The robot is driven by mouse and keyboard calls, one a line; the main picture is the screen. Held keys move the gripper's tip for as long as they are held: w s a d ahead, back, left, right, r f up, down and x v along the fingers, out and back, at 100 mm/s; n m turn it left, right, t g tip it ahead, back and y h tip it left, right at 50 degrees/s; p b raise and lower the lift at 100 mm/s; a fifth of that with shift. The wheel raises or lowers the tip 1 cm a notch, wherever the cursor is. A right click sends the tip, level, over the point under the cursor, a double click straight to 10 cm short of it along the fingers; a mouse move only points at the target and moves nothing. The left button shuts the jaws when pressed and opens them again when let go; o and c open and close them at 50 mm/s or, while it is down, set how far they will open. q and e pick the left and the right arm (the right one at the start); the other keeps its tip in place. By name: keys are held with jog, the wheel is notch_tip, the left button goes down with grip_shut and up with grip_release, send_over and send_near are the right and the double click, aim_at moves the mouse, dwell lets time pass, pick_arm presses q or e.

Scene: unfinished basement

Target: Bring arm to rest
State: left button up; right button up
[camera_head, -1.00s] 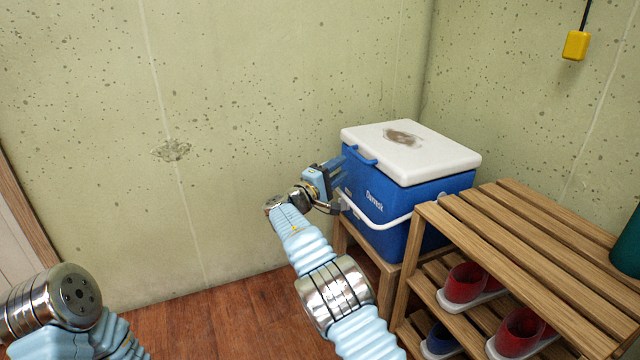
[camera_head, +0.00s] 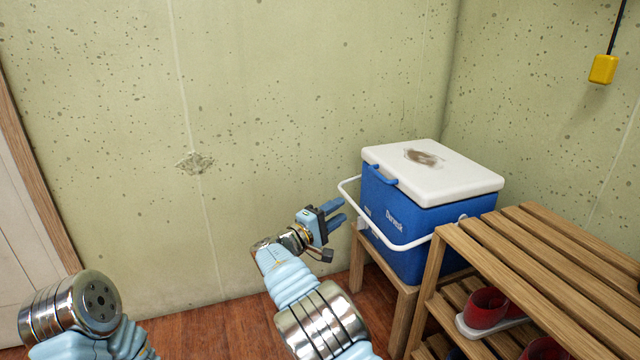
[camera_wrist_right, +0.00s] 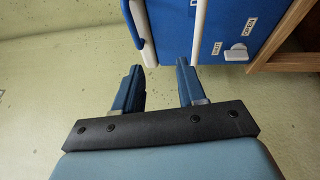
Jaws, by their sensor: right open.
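My right gripper (camera_head: 335,214) is open and empty, just left of the blue cooler (camera_head: 398,200). In the right wrist view its two blue fingers (camera_wrist_right: 160,85) stand apart with nothing between them. The cooler's blue side (camera_wrist_right: 215,30) lies just beyond the fingertips there. My right arm reaches up from the bottom middle of the head view. Part of my left arm (camera_head: 80,310) shows at the lower left, but its gripper is out of view.
The cooler has a white lid (camera_head: 435,175) and a white handle (camera_head: 385,238), and stands on a wooden stand (camera_head: 400,292). A slatted wooden rack (camera_head: 540,260) with red shoes (camera_head: 487,303) is at the right. A concrete wall (camera_head: 290,90) is behind.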

jog(key=s+d+f+g+y, duration=0.3)
jog(key=d+f, duration=0.2)
jog(key=f, duration=0.7)
jog(key=s+d+f+g+y, duration=0.25)
jog(key=d+f+g, duration=0.2)
jog(key=f, duration=0.75)
jog(key=s+d+f+g+y, duration=0.2)
jog(key=s+f+g+y, duration=0.15)
jog(key=s+f, duration=0.75)
jog(key=s+a+f+m+y, duration=0.1)
jog(key=s+a+m+y, duration=0.2)
jog(key=s, duration=0.5)
jog(key=s+a+f+m+y, duration=0.2)
jog(key=s+a+m+y, duration=0.15)
jog(key=s, duration=0.45)
jog(key=s+a+f+m+y, duration=0.15)
jog(key=s+m+y, duration=0.25)
jog(key=s, duration=0.4)
notch_tip(320, 180, up, 15)
jog(key=s+a+p, duration=0.1)
jog(key=p, duration=1.3)
jog(key=shift+a+p, duration=0.15)
jog(key=shift+p, duration=0.15)
